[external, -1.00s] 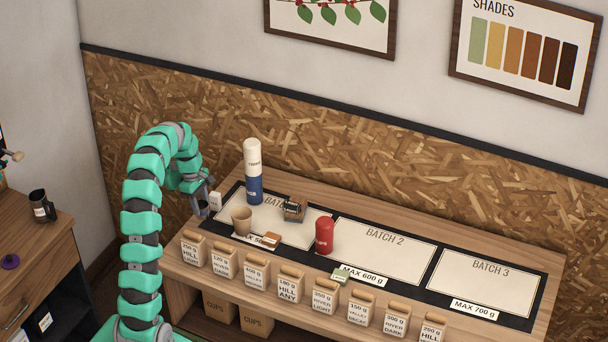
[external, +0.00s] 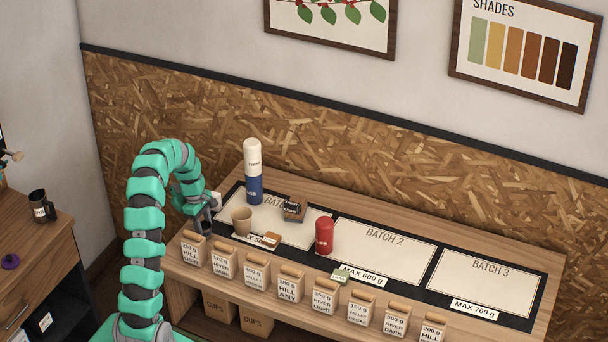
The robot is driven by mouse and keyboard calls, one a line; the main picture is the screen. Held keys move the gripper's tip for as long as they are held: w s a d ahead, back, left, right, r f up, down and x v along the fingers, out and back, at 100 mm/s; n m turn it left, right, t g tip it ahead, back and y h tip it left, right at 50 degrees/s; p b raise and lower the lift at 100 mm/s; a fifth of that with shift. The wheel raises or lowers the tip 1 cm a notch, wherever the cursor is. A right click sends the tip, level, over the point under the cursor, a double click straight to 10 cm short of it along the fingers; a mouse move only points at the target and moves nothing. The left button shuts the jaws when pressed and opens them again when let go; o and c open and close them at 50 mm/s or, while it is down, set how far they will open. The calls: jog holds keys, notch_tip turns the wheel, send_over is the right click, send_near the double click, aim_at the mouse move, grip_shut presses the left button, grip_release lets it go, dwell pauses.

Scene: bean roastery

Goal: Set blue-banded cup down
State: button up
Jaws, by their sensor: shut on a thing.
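My gripper (external: 204,224) points down at the left end of the counter, just behind the row of bean bags and left of the tan cup. It is shut on a small greyish thing, mostly hidden by the fingers, which I take to be the blue-banded cup; no blue band can be made out. Whether its base touches the counter cannot be told. A plain tan cup (external: 242,221) stands upright on the batch 1 mat (external: 285,232), apart from my gripper.
Several labelled bags (external: 222,260) line the front edge. The batch 2 (external: 390,258) and batch 3 mats (external: 488,285) are largely clear.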

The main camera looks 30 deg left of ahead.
jog(key=o, duration=0.9)
jog(key=shift+o, duration=0.2)
notch_tip(320, 180, up, 12)
jog(key=a, duration=0.1)
jog(key=shift+a+b, duration=0.3)
jog(key=shift+a, duration=0.1)
